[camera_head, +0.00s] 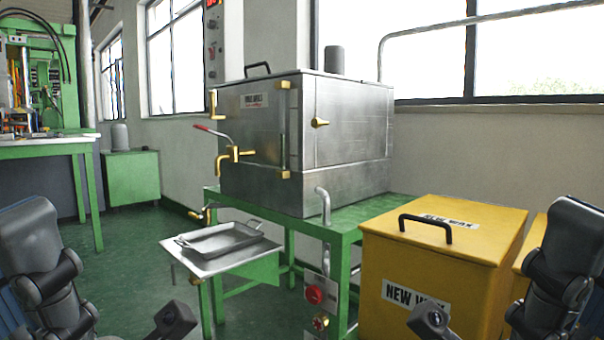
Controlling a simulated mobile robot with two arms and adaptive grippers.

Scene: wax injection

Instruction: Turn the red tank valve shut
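The steel wax tank (337,124) stands on a green metal table. A brass tap (235,155) sticks out from its left face. The valve lever (215,133) rises from the tap and slants up to the left, ending in a red grip. Nothing touches the lever. Dark links of my left and right arms show at the bottom left and bottom right, well apart from the valve. The fingers of both grippers are out of the picture.
A grey tray (221,241) rests on a metal shelf (200,267) below the tap. A yellow "NEW WAX" box (390,262) stands at the front right. Green floor is clear at left.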

